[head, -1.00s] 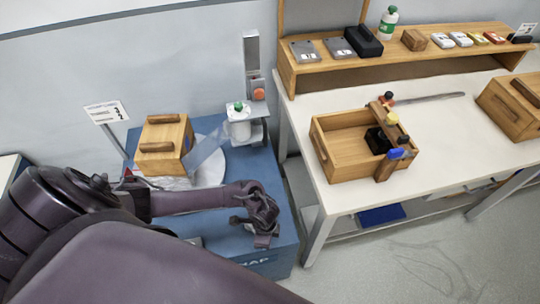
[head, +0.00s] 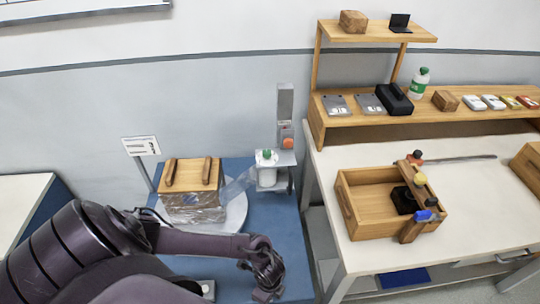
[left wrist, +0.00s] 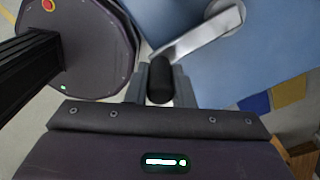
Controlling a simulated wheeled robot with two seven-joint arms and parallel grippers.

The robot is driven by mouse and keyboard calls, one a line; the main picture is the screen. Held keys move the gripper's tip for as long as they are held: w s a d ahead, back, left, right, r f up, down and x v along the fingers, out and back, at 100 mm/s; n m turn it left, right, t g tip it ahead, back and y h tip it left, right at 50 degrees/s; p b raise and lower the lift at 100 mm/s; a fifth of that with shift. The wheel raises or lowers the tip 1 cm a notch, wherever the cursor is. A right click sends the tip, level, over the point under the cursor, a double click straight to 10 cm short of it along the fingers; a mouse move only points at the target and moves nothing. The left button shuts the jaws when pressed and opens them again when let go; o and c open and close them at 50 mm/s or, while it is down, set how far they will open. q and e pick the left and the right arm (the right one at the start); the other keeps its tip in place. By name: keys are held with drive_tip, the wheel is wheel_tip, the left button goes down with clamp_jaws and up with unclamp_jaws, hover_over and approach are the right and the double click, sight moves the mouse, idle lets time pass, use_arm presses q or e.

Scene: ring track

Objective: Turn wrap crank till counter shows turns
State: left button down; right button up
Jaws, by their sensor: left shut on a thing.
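My left gripper (head: 268,280) is at the front right of the blue wrap stand (head: 252,222). In the left wrist view its fingers (left wrist: 160,88) are shut on the black crank knob (left wrist: 160,78). The silver crank arm (left wrist: 195,36) runs from the knob to a round hub. A wooden box (head: 192,172) with two dark handles sits on the pale turntable (head: 238,214); clear film (head: 195,208) covers its lower sides. Film also stretches to the white roll holder (head: 266,176). A white sign (head: 141,145) stands behind; its writing is too small to read. My right gripper is not in view.
A white table (head: 340,236) at right holds an open wooden tray (head: 350,205) with tools. A wooden shelf (head: 318,122) behind it carries small boxes and a green-capped bottle (head: 419,83). A grey post with an orange button (head: 288,143) rises behind the roll.

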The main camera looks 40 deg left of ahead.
use_arm(q)
drive_tip(key=shift+s, duration=0.25)
drive_tip(key=c, duration=1.3)
unclamp_jaws()
drive_tip(key=shift+o, duration=0.2)
drive_tip(key=shift+w, duration=0.1)
drive_tip(key=shift+w+r, duration=0.1)
drive_tip(key=shift+r, duration=0.3)
wheel_tip(320, 180, up, 7)
drive_tip(key=shift+p, duration=0.4)
